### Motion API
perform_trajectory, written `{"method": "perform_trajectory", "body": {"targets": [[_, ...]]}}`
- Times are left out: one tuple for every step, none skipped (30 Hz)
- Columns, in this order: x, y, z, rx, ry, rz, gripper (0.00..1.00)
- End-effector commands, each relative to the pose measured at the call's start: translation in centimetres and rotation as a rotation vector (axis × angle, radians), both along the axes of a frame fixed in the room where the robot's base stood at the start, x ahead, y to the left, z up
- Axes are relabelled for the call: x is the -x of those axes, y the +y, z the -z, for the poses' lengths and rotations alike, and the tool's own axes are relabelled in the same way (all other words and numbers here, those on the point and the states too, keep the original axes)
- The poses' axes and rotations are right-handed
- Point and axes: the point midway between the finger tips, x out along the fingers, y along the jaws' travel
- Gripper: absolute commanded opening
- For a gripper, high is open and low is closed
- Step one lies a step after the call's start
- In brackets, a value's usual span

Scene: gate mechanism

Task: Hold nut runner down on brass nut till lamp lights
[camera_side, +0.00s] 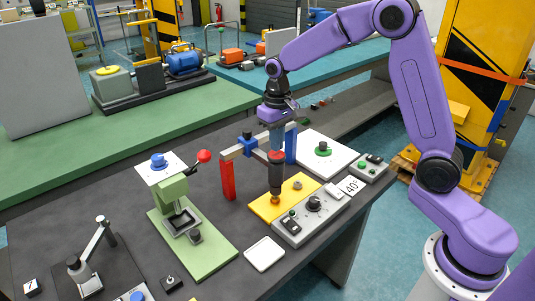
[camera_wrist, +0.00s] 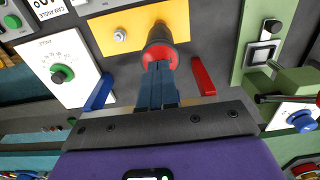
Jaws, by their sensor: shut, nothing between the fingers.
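The nut runner (camera_side: 276,177) is a dark upright cylinder with a red top, hung beside a small gantry. Its lower end is at the brass nut (camera_side: 275,200) on a yellow plate (camera_side: 263,211); whether it is fully seated is hard to tell. My gripper (camera_side: 276,146) is shut and empty, its fingertips at the runner's red top, seemingly touching it. The wrist view also shows the runner (camera_wrist: 160,38) beyond my closed fingers (camera_wrist: 157,85). A small pale dome (camera_side: 297,185) on the yellow plate may be the lamp; it shows no clear glow.
The gantry has a red post (camera_side: 228,178) and a blue post (camera_side: 291,145) close around my gripper. A grey control box (camera_side: 312,216) with a knob stands in front. A green press (camera_side: 178,200) with a red-knobbed lever is left. A white dial plate (camera_side: 342,158) lies behind right.

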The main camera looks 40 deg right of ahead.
Motion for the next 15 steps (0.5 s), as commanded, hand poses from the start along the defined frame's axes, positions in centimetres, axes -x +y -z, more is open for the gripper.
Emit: {"method": "perform_trajectory", "body": {"targets": [[0.00, 0.00, 0.00, 0.000, 0.000, 0.000, 0.00], [0.00, 0.00, 0.00, 0.000, 0.000, 0.000, 0.00], [0.00, 0.00, 0.00, 0.000, 0.000, 0.000, 0.00], [0.00, 0.00, 0.00, 0.000, 0.000, 0.000, 0.00], [0.00, 0.00, 0.00, 0.000, 0.000, 0.000, 0.00], [0.00, 0.00, 0.00, 0.000, 0.000, 0.000, 0.00], [0.00, 0.00, 0.00, 0.000, 0.000, 0.000, 0.00], [0.00, 0.00, 0.00, 0.000, 0.000, 0.000, 0.00], [0.00, 0.00, 0.00, 0.000, 0.000, 0.000, 0.00], [0.00, 0.00, 0.00, 0.000, 0.000, 0.000, 0.00], [0.00, 0.00, 0.01, 0.000, 0.000, 0.000, 0.00], [0.00, 0.00, 0.04, 0.000, 0.000, 0.000, 0.00], [0.00, 0.00, 0.10, 0.000, 0.000, 0.000, 0.00], [0.01, 0.00, 0.17, 0.000, 0.001, 0.000, 0.00], [0.01, 0.00, 0.32, 0.000, 0.001, 0.000, 0.00]]}}
